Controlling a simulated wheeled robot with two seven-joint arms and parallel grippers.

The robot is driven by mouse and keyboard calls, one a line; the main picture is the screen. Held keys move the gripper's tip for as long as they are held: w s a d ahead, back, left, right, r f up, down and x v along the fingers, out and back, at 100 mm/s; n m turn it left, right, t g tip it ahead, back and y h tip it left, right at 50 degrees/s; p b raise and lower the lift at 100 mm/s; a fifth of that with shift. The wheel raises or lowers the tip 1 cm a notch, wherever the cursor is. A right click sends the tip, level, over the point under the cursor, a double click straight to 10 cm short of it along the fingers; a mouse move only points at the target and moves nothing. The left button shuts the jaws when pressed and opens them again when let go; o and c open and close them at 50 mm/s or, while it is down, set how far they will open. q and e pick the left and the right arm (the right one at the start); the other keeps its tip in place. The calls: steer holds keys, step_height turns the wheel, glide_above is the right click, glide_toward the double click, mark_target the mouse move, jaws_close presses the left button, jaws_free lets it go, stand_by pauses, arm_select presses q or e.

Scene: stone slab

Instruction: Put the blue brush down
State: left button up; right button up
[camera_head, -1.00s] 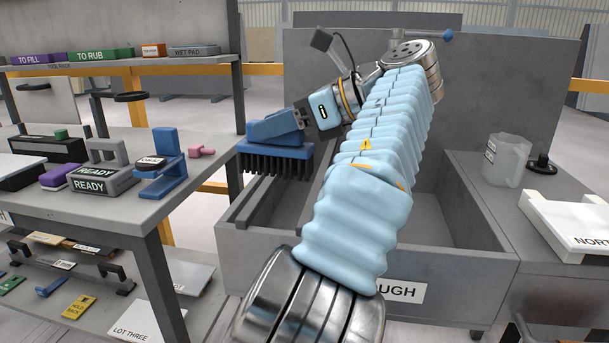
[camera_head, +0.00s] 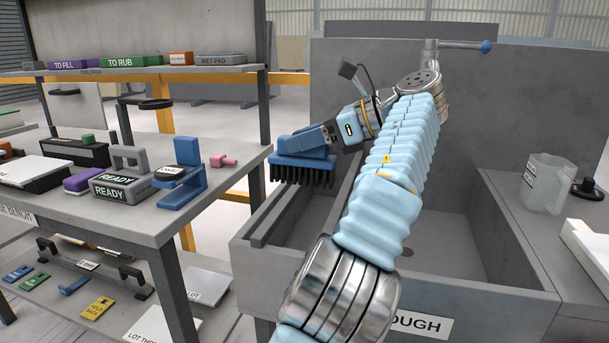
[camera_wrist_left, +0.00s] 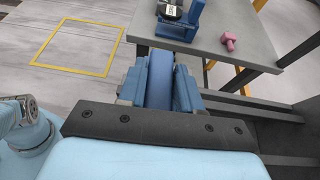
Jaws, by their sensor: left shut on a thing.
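The blue brush (camera_head: 300,170) has a blue body and dark bristles that point down. In the left wrist view the brush handle (camera_wrist_left: 160,80) sits between the two fingers of my left gripper (camera_wrist_left: 160,90). The grey bench (camera_head: 150,222) stands to the left. My right gripper is in neither view.
A clear jug (camera_head: 545,185) stands at the right. Bare bench shows near its front right edge.

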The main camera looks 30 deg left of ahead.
mark_target(304, 157)
arm_select(q)
steer(key=w+f, duration=0.1)
steer(key=w+a+f, duration=0.1)
steer(key=f, duration=0.1)
steer(key=w+a+f, duration=0.1)
steer(key=f, duration=0.1)
steer(key=shift+w, duration=0.2)
steer(key=f, duration=0.3)
steer(key=shift+w+a+f, duration=0.25)
steer(key=shift+w, duration=0.1)
steer(key=shift+f, duration=0.1)
steer(key=o, duration=1.1)
steer(key=shift+f, duration=0.1)
